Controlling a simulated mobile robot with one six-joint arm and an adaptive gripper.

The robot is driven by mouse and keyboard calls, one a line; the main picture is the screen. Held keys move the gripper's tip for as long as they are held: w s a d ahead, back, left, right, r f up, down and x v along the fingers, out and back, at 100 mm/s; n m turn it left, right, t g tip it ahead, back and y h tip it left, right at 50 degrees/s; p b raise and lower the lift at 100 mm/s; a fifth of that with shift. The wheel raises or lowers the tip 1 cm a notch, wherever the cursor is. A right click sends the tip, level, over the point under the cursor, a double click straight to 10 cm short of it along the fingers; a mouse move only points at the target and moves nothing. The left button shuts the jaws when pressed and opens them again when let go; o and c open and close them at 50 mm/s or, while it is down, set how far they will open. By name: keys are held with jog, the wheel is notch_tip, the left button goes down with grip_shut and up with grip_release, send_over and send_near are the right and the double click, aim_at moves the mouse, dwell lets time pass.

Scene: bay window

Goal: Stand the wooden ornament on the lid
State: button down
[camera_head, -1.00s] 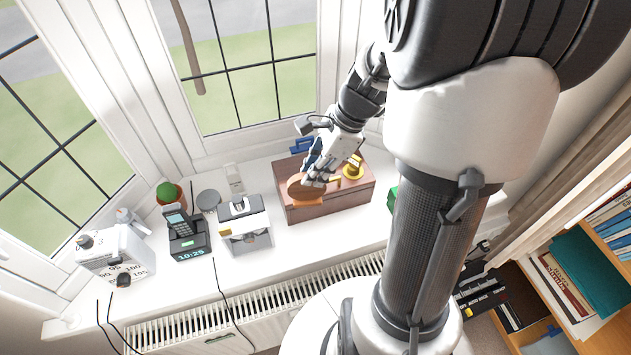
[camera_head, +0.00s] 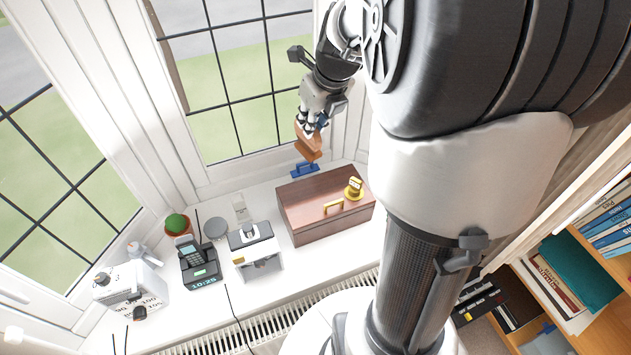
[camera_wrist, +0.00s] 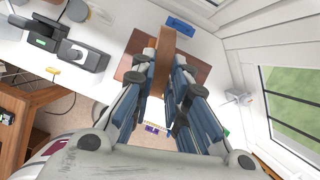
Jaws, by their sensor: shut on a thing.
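The wooden ornament (camera_head: 306,150), an orange-brown piece with a flat foot, is clamped in my gripper (camera_head: 312,125). It hangs in the air above the back of the sill, apart from the box. In the wrist view, the ornament (camera_wrist: 163,62) shows as a long brown bar between the fingers of my gripper (camera_wrist: 166,78), which hide part of it. The lid (camera_head: 305,195) is the flat brown top of a wooden box on the sill. A gold-coloured object (camera_head: 354,188) stands at its right end, and a gold handle (camera_head: 333,207) is near its front edge.
A blue object (camera_head: 305,170) lies behind the box. Left of the box are a black-and-white device (camera_head: 252,243), a phone with clock (camera_head: 199,262), a grey disc (camera_head: 215,228) and a potted cactus (camera_head: 177,226). Window panes stand close behind. The lid's left part is clear.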

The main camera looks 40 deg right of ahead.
jog(key=shift+w+d+r+m+h, duration=0.2)
jog(key=shift+w+r+m+h, duration=0.2)
jog(key=shift+w+r+m, duration=0.65)
notch_tip(320, 180, down, 20)
jog(key=b, duration=0.5)
jog(key=shift+s+m, duration=0.1)
jog(key=shift+m, duration=0.15)
jog(key=shift+f, duration=0.15)
jog(key=c, duration=1.6)
grip_release()
jog(key=shift+o, duration=0.2)
